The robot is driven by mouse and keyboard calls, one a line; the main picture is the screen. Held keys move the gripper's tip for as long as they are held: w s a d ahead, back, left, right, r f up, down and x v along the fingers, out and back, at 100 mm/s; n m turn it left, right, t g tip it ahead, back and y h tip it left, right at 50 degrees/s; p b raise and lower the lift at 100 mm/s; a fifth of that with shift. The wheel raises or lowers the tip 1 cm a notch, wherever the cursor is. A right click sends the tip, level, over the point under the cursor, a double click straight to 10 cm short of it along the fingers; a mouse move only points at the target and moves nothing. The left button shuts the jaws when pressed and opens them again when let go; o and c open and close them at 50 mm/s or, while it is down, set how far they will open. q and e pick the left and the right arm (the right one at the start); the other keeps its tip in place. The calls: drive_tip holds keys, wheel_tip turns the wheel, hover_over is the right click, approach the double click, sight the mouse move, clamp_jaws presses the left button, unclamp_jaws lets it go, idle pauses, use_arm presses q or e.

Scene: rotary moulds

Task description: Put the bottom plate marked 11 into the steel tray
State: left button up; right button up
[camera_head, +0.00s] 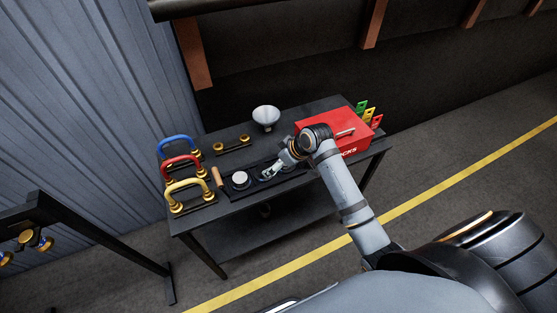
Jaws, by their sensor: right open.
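A pale round disc (240,178) lies at the left end of a long dark tray or holder (226,192) near the table's front edge. No number can be read on it, so I cannot tell if it is the plate marked 11. My right gripper (269,173) is open, low over the holder just right of the disc. It partly hides a darker round place there, and I cannot tell if a plate lies under it. I cannot tell for sure which thing is the steel tray. My left gripper is not in view.
Blue, red and yellow handled moulds (182,168) stand on the left of the dark table (230,205). A white bowl (266,114) and brass pieces (232,146) are behind. A red box (318,124) stands right, partly behind my arm. A dark rack (95,232) is lower left.

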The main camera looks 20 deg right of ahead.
drive_tip(key=shift+v, duration=0.85)
drive_tip(key=shift+a+r, duration=0.1)
wheel_tip(320, 180, up, 7)
drive_tip(key=p, duration=0.8)
